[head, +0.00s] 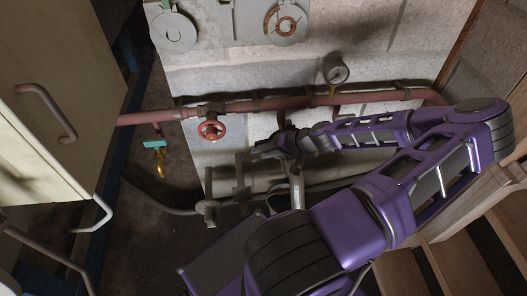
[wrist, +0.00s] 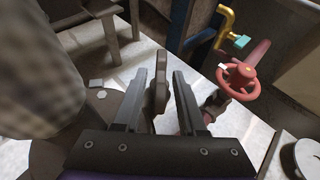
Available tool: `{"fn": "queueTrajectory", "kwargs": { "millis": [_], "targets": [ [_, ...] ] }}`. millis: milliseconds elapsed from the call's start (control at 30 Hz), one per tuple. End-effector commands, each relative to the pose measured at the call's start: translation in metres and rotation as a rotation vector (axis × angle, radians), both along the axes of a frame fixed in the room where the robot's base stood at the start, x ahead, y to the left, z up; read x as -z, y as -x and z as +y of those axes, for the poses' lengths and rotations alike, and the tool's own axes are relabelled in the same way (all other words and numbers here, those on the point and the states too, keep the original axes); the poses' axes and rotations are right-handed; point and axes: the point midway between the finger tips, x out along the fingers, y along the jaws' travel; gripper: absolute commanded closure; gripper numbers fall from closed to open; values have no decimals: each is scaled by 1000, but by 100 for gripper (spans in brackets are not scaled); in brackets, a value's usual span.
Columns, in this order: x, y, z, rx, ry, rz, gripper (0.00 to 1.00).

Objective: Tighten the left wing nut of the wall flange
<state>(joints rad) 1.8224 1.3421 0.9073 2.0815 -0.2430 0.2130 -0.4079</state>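My gripper (head: 262,152) is at the wall in the head view, just below the red pipe. In the wrist view its two fingers (wrist: 168,78) are apart. A dull brown-grey upright lobe (wrist: 160,92), which looks like a wing nut, shows between them. It appears closer to the left finger, with a gap to the right finger; contact cannot be told. In the head view my gripper and arm hide this spot. Grey flange-like metal parts (head: 240,178) stand on the wall just below and left of my gripper; I cannot tell which part is the wall flange.
A red pipe (head: 260,105) with a red handwheel (head: 211,130) runs close above my gripper. The handwheel (wrist: 240,81) is at right in the wrist view. A gauge (head: 338,74), a yellow valve with teal handle (head: 155,144), a cream cabinet (head: 60,90) and wooden steps (head: 455,262) surround the area.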

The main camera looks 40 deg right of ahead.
Motion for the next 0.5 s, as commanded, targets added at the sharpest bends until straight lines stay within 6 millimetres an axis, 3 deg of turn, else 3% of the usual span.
{"fn": "queueTrajectory", "kwargs": {
  "millis": [333,500],
  "targets": [
    [-2,1,-1,1,0,-1,53],
    [-14,14,-9,3,2,0,53]
  ]
}}
